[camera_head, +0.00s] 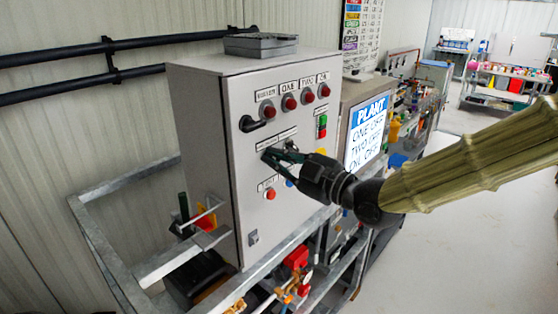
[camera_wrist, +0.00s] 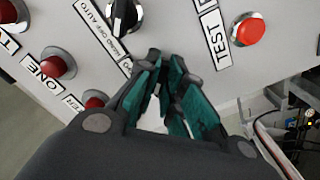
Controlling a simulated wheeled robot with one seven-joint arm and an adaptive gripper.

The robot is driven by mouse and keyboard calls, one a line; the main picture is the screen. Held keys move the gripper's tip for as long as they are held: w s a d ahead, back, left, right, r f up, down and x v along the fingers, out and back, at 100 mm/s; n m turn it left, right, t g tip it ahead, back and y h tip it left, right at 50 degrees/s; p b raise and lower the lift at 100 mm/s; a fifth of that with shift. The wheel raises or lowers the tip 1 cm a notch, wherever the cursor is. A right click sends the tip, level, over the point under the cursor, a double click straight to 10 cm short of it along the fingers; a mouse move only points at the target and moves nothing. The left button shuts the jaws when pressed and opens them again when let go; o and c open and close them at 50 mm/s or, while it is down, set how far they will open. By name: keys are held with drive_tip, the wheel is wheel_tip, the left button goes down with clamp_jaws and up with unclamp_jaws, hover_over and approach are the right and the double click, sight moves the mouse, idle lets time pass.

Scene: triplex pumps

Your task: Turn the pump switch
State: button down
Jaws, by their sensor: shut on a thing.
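A grey control box (camera_head: 222,150) stands upright on a metal frame. My gripper (camera_head: 272,155) reaches in from the right and its fingertips are at the middle of the box's front. In the wrist view its teal-padded fingers (camera_wrist: 168,68) are close together around a dark switch knob, which they mostly hide. I cannot tell which way that knob points. Another black selector switch (camera_wrist: 125,15), beside a HAND OFF AUTO label (camera_wrist: 102,32), is apart from the fingers, at the top of the wrist view.
A red TEST button (camera_wrist: 248,32) is close beside the fingers. A PLANT screen (camera_head: 370,128) stands right of the box. The floor (camera_head: 470,235) at right is clear.

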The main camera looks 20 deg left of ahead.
drive_tip(key=shift+m, duration=0.3)
drive_tip(key=shift+m+b, duration=1.75)
drive_tip(key=shift+m, duration=2.35)
drive_tip(key=c, duration=1.5)
unclamp_jaws()
drive_tip(key=shift+c, duration=0.2)
drive_tip(key=shift+s+d, duration=0.1)
drive_tip(key=v, duration=1.1)
drive_tip(key=shift+d, duration=0.4)
